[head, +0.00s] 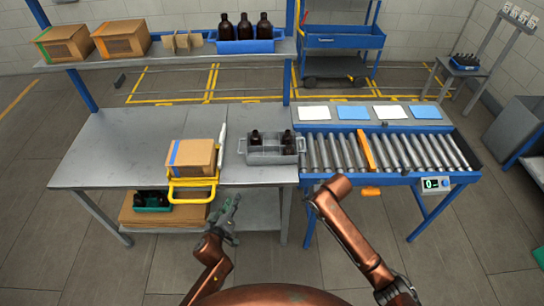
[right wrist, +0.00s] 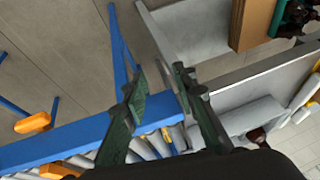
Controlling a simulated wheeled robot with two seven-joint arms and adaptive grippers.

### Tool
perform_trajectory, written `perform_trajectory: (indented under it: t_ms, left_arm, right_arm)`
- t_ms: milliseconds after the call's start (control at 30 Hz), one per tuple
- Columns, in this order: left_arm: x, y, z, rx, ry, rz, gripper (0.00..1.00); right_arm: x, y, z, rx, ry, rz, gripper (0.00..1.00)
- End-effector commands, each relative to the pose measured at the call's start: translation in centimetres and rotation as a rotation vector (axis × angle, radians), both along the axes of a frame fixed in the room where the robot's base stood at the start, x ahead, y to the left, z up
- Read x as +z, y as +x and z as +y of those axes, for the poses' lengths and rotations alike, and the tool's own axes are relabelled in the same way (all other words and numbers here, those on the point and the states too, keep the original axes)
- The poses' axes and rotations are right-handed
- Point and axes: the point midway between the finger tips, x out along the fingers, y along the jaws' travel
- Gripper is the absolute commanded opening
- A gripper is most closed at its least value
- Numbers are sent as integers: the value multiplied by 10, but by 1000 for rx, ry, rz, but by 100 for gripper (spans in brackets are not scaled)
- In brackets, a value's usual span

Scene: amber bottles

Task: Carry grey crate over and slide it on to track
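The grey crate (head: 271,156) stands upright on the metal table, close to the left end of the roller track (head: 340,152). It has a handle at each end and holds a few dark amber bottles (head: 255,137). My left gripper (head: 235,212) is in front of the table's front edge, below and left of the crate; its fingers look apart and empty. My right gripper (right wrist: 159,72) shows in the right wrist view with its fingers apart and nothing between them. In the head view my right arm hides it, near the track's front left corner. Neither gripper touches the crate.
A cardboard box (head: 192,157) with a yellow frame (head: 192,190) and a white upright piece stand left of the crate. An orange bar (head: 366,150) crosses the rollers. A raised shelf (head: 180,52) runs behind. The table's left part is clear.

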Motion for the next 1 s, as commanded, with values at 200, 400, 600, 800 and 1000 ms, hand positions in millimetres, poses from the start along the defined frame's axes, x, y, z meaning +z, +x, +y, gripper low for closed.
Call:
perform_trajectory:
  t_ms: [200, 400, 600, 800, 1000]
  left_arm:
    - [1, 0, -2, -3, 0, -1, 27]
    - [1, 1, -3, -4, 0, 0, 27]
    - [1, 1, -3, -5, -1, -1, 27]
    - [1, 1, -3, -5, -1, -1, 27]
    - [1, 1, -3, -5, -1, -1, 27]
  right_arm:
    - [39, -13, -9, -1, 0, -6, 26]
    - [78, -28, -17, -3, 1, -6, 26]
    - [104, -38, -22, -5, 1, -4, 26]
    - [112, -42, -24, -4, -1, -3, 26]
    - [112, -42, -24, -4, -1, -2, 26]
